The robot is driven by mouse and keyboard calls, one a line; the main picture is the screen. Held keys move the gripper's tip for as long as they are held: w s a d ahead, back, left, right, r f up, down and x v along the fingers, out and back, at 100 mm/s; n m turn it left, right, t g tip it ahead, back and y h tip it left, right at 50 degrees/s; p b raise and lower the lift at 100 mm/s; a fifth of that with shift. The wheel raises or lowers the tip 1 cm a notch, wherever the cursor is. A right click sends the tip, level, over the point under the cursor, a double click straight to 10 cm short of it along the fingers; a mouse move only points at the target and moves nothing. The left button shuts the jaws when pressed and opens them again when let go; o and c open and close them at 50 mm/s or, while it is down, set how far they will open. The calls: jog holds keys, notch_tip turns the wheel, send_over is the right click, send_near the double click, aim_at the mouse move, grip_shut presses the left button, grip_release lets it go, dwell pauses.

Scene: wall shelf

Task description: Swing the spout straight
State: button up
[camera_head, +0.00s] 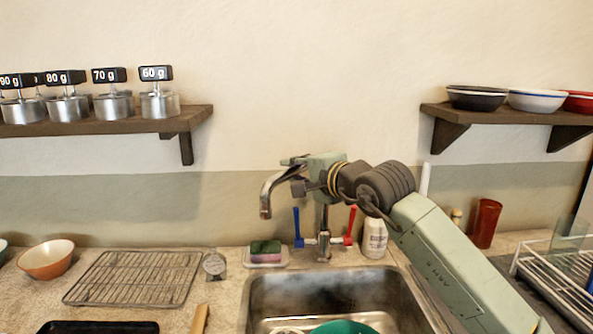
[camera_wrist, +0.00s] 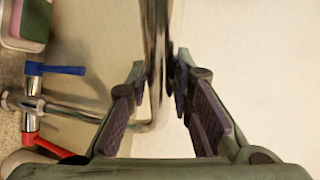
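The chrome faucet rises behind the sink, and its spout (camera_head: 268,197) points to the left with its outlet turned down. My gripper (camera_head: 297,176) is at the spout's upper part, above the faucet body (camera_head: 323,240), and hides part of the pipe. In the wrist view the spout pipe (camera_wrist: 155,50) runs between the two fingers of my gripper (camera_wrist: 160,80). The fingers stand apart on either side of it, close to the pipe; whether a fingertip touches it is unclear. The blue handle (camera_head: 298,227) and the red handle (camera_head: 350,227) flank the faucet body.
The sink (camera_head: 262,289) holds a green dish. A sponge (camera_head: 265,251), a white bottle (camera_head: 375,240) and a wire rack (camera_head: 133,278) stand on the counter near it. Wall shelves with weights (camera_head: 68,108) and bowls (camera_head: 537,101) hang left and right. The wall between the shelves is clear.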

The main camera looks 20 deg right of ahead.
grip_shut()
dwell(0.3)
